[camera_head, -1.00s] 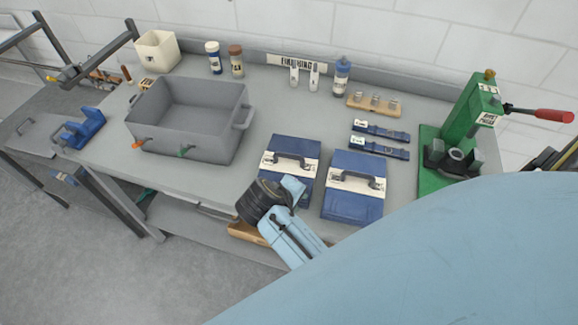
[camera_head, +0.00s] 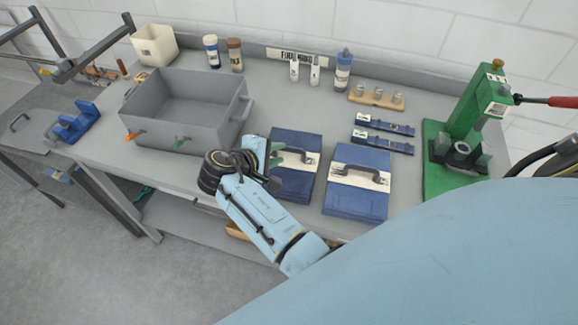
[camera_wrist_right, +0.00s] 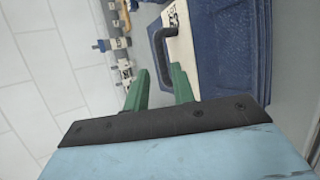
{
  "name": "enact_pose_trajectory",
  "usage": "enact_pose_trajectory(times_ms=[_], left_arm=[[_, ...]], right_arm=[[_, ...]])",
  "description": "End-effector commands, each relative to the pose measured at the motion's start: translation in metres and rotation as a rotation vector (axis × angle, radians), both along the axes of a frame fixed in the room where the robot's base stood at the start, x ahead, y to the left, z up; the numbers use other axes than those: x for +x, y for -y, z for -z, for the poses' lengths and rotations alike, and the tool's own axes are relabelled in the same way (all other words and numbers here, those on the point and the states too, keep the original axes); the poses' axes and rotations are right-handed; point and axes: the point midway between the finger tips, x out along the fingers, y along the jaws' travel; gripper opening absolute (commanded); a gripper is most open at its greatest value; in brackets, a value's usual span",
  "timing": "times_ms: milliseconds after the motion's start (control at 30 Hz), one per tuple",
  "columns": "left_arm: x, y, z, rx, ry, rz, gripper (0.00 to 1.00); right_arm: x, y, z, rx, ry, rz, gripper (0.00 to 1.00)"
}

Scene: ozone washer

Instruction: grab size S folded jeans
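Two folded blue jeans lie flat side by side on the grey bench, each with a white band and a dark handle: the left jeans (camera_head: 296,143) and the right jeans (camera_head: 357,203). I cannot read a size on either band. My right gripper (camera_head: 293,178) is over the left jeans and hides part of their left side. In the wrist view, its two green fingers (camera_wrist_right: 158,78) are apart and empty. The dark handle (camera_wrist_right: 160,52) of a pair of jeans (camera_wrist_right: 222,45) lies just ahead of the fingertips. My left gripper is out of view.
A grey bin (camera_head: 185,108) stands left of the jeans. A green press (camera_head: 465,130) with a red lever stands on the right. Two narrow blue strips (camera_head: 384,140) lie behind the right jeans. Bottles and a wooden holder line the back. Bare bench (camera_head: 300,112) lies behind the jeans.

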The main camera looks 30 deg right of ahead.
Motion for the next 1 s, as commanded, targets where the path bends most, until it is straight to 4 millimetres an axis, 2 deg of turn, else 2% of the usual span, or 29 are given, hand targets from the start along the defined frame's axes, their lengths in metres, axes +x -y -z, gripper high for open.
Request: enact_pose_trajectory(times_ms=[233, 600, 867, 1000], left_arm=[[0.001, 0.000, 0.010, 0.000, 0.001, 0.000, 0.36], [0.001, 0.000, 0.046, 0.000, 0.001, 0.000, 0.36], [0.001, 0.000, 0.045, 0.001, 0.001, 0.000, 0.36], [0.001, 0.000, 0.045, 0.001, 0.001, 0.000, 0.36]], right_arm=[[0.003, 0.008, 0.007, -0.001, 0.002, 0.002, 0.25], [0.015, 0.039, 0.031, -0.001, 0.001, 0.000, 0.25], [0.016, 0.042, 0.029, 0.002, 0.000, -0.001, 0.25], [0.016, 0.042, 0.029, 0.002, 0.000, -0.001, 0.09]])
